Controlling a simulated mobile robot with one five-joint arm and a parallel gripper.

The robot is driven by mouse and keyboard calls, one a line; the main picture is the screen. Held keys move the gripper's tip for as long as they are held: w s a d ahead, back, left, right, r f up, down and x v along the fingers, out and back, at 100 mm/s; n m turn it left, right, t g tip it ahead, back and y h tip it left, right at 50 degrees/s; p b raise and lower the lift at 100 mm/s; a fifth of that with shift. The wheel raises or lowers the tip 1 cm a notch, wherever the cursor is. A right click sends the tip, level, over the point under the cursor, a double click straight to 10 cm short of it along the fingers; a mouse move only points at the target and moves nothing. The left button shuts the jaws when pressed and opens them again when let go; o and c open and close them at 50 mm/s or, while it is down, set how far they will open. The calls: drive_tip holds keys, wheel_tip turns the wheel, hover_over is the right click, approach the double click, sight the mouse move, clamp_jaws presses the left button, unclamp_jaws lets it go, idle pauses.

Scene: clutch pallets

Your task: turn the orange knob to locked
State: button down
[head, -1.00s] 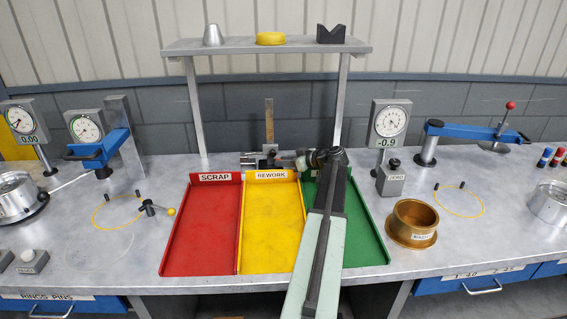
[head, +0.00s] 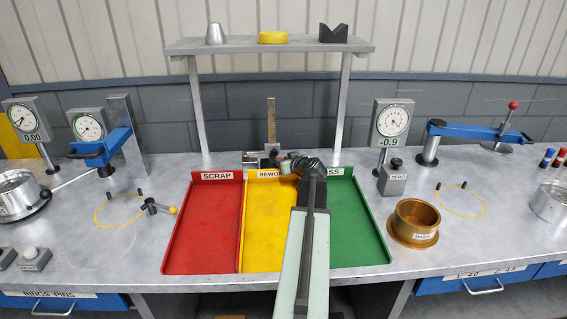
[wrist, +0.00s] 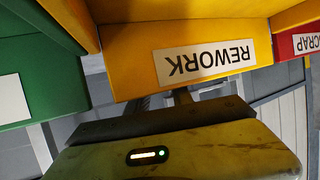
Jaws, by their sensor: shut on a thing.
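I cannot make out an orange knob for certain. A small lever with a yellow-orange ball (head: 172,210) stands on the bench left of the trays, well apart from my gripper. My gripper (head: 275,161) is at the back edge of the yellow tray, by the foot of an upright gauge (head: 271,118) with a brownish scale. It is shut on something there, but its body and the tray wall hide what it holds. In the wrist view, the gripper's fingers (wrist: 180,97) pass out of sight behind the upside-down REWORK label (wrist: 205,62).
Red (head: 202,235), yellow (head: 262,255) and green (head: 365,235) trays fill the middle. A raised shelf (head: 270,46) stands above them. A dial stand (head: 391,125) and a brass ring (head: 415,222) stand to the right.

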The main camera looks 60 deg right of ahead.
idle(0.4)
drive_tip(key=c, duration=1.5)
unclamp_jaws()
drive_tip(key=shift+o, duration=0.2)
drive_tip(key=p+v, duration=0.3)
drive_tip(key=v, duration=0.5)
